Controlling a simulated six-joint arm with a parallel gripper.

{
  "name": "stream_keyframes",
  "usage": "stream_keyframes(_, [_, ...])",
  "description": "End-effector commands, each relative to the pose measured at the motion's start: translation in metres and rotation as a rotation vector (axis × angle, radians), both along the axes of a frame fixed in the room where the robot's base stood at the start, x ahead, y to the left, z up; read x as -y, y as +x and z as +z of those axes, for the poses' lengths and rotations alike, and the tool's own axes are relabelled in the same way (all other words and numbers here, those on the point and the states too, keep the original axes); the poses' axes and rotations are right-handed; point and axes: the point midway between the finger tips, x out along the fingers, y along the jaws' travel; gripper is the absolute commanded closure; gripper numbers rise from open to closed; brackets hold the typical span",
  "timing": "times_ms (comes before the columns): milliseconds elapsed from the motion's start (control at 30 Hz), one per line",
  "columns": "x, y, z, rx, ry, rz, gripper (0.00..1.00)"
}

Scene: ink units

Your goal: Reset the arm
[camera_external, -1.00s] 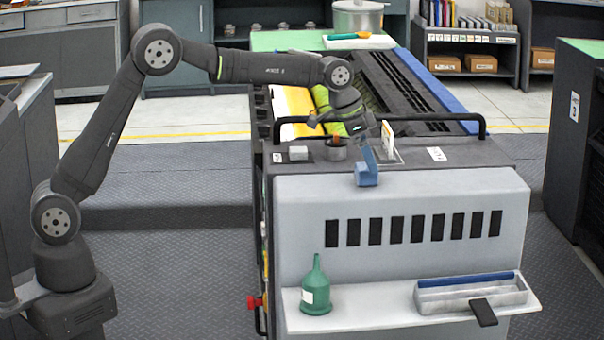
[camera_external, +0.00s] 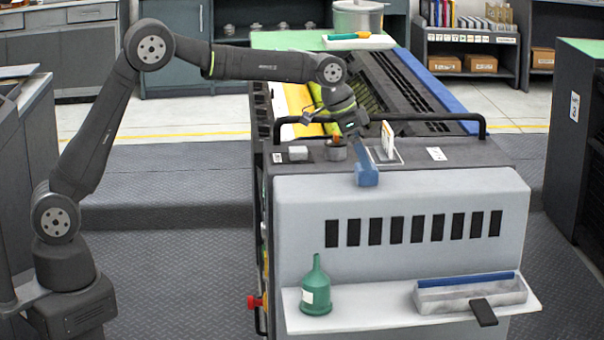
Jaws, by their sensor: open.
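My gripper (camera_external: 356,142) hangs at the end of my arm, over the top of the grey printing machine (camera_external: 400,195). It is open, though its fingers are small and partly lost against the dark machine top. A blue tool (camera_external: 367,176) stands or lies at the front edge of the machine top, just below and in front of my gripper. I cannot tell whether they touch. A small dark pot with an orange top (camera_external: 336,151) stands just left of my gripper. A white card (camera_external: 388,140) stands upright just right of it.
A black rail (camera_external: 450,118) crosses the machine top behind my gripper. A white block (camera_external: 299,153) sits to the left. A green funnel bottle (camera_external: 316,290) and a grey tray (camera_external: 470,293) are on the front shelf. The floor between my base and the machine is clear.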

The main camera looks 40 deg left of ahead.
Motion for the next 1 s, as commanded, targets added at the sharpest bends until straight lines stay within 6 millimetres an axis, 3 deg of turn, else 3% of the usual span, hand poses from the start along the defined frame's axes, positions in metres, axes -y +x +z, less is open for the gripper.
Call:
stream_keyframes(367, [-0.021, -0.021, 0.072, 0.002, -0.001, 0.0, 0.2])
stream_keyframes(1000, [0.012, 0.012, -0.048, -0.004, 0.003, 0.0, 0.2])
